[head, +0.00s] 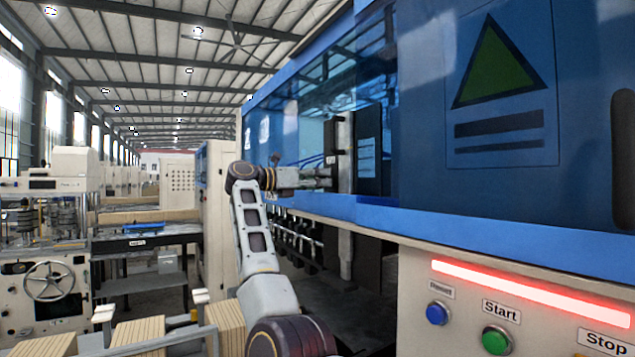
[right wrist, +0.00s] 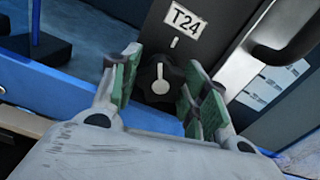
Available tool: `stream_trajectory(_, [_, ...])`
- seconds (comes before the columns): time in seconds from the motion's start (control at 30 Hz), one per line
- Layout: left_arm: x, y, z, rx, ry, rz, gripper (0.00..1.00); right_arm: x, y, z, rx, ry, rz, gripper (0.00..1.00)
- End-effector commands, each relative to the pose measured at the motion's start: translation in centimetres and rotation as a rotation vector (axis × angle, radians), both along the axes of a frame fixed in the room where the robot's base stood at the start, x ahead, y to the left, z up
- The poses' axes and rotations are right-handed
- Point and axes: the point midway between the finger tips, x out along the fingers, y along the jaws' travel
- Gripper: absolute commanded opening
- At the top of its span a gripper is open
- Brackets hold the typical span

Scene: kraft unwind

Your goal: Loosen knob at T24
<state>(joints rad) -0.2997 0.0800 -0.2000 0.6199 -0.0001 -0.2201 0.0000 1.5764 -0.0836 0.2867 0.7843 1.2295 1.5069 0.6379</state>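The T24 knob (right wrist: 158,80) is black and lobed with a white pointer line, on a dark panel below the T24 label (right wrist: 184,20). A short white mark sits on the panel just above it. My right gripper (right wrist: 162,64) has its two green-padded fingers apart, one on each side of the knob. The right finger pads overlap the knob's edge in the picture; I cannot tell whether they touch it. In the head view my right gripper (head: 318,178) is at the dark unit (head: 343,150) in the blue machine's opening, and the knob does not show. My left gripper is out of view.
The blue machine (head: 425,120) fills the right side, with a Start button (head: 496,340) and lit red strip (head: 530,292) below. A dark handle (right wrist: 285,35) stands right of the label. Wooden boxes (head: 138,333) and a handwheel machine (head: 48,283) are at left.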

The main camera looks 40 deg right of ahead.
Motion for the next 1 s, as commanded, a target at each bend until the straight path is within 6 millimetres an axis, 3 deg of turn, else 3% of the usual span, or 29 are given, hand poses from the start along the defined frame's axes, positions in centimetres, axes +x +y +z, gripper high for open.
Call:
stream_trajectory(0.1, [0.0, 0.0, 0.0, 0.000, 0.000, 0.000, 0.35, 0.0, 0.0, 0.0, 0.001, 0.000, -0.001, 0.64])
stream_trajectory(0.57, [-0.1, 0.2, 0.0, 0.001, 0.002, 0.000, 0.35, 0.0, 0.3, -0.1, 0.004, 0.000, -0.003, 0.64])
stream_trajectory(0.77, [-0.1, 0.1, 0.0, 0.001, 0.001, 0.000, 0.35, 0.2, 1.8, -0.1, 0.003, 0.001, 0.000, 0.64])
stream_trajectory(1.0, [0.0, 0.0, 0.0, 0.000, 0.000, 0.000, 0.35, 0.6, 5.1, -0.1, 0.002, 0.000, 0.002, 0.64])
